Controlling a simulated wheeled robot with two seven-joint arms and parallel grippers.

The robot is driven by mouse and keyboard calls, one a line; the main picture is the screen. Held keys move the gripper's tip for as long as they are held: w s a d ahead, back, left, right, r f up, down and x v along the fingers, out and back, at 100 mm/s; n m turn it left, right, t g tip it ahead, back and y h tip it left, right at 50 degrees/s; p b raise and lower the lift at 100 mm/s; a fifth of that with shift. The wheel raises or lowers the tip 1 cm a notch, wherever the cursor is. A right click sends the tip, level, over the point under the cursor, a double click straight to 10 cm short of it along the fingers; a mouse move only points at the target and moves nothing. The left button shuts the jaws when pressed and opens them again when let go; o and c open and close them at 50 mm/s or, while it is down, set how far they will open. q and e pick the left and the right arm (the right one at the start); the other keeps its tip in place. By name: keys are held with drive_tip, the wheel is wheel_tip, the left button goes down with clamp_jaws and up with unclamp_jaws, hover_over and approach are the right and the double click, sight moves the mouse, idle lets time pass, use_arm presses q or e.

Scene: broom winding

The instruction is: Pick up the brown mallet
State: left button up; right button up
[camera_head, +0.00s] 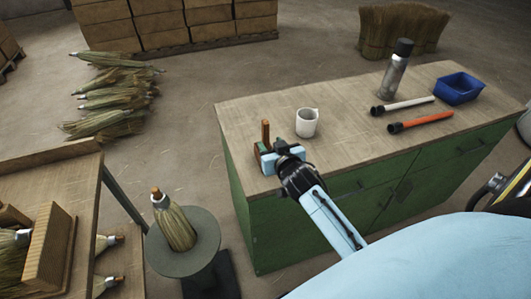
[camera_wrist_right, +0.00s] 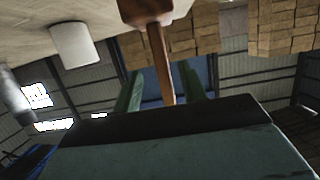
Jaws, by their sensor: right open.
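The brown mallet (camera_head: 266,132) is at the left end of the green workbench, its handle pointing up. In the right wrist view, which looks upside down, its dark brown head (camera_wrist_right: 146,10) is at the top edge and its lighter handle (camera_wrist_right: 162,62) extends down the picture. My right gripper (camera_head: 272,160) is at the mallet, low over the bench top, with its jaws open. In the wrist view the handle appears between the two green finger strips; contact cannot be told. The mallet's lower part is partly hidden by the gripper in the head view. My left gripper is out of view.
A white mug (camera_head: 307,123) stands close right of the gripper. A grey bottle (camera_head: 396,70), a white-handled tool (camera_head: 405,104), an orange-handled tool (camera_head: 422,122) and a blue bin (camera_head: 460,88) are farther right. A broom head (camera_head: 175,226) stands on a round stand left of the bench.

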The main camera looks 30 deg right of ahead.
sight(267, 141)
drive_tip(key=shift+x, duration=2.65)
drive_tip(key=shift+a+f, duration=0.1)
drive_tip(key=shift+f, duration=0.05)
clamp_jaws()
